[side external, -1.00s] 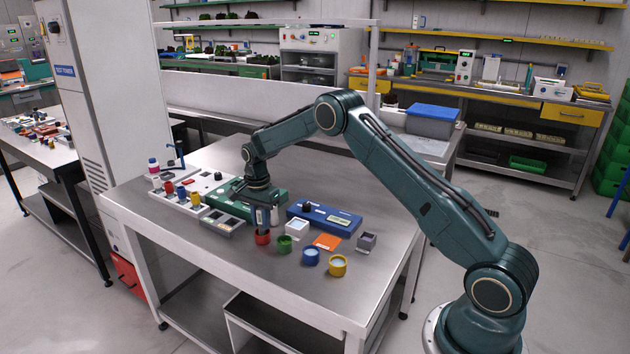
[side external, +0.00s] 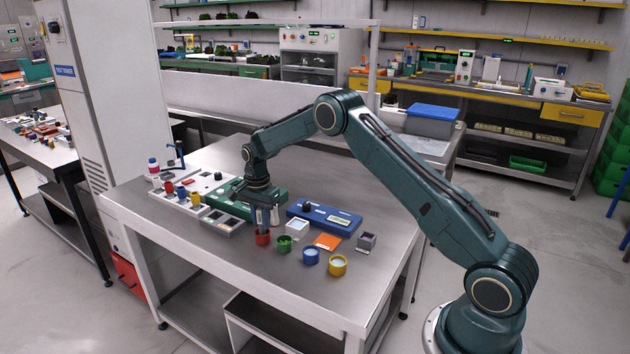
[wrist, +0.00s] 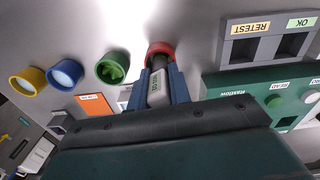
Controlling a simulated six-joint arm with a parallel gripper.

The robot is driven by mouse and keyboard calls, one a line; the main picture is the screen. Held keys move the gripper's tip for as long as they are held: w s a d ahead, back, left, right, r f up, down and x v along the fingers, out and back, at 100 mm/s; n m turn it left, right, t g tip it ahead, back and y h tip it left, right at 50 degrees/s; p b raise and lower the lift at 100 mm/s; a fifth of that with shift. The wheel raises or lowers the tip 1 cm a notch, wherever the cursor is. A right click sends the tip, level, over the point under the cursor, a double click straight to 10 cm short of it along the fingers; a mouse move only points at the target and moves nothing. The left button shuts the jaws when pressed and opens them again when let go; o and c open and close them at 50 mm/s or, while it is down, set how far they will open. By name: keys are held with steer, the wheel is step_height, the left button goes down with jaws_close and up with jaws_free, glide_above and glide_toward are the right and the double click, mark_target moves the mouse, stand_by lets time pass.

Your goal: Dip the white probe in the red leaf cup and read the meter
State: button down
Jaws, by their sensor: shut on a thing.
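My gripper (side external: 263,222) is directly above the red cup (side external: 263,239) on the bench. In the wrist view its blue fingers (wrist: 158,88) are shut on the white probe (wrist: 156,92), a pale body with a dark lower end. The dark end overlaps the mouth of the red cup (wrist: 160,48) and appears to reach into it; the depth is hidden. A blue box with a dark knob and a pale display (side external: 325,217), which looks like the meter, lies to the right behind the cup. Its reading is too small to make out.
Green (side external: 284,243), blue (side external: 311,256) and yellow (side external: 337,266) cups stand in a row to the right. An orange card (side external: 327,241) and a small grey block (side external: 366,241) lie behind them. A green box (wrist: 250,95) and a RETEST/OK tray (wrist: 265,45) are close to the gripper.

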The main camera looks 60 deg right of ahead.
steer(key=shift+r, duration=0.25)
steer(key=shift+r, duration=3)
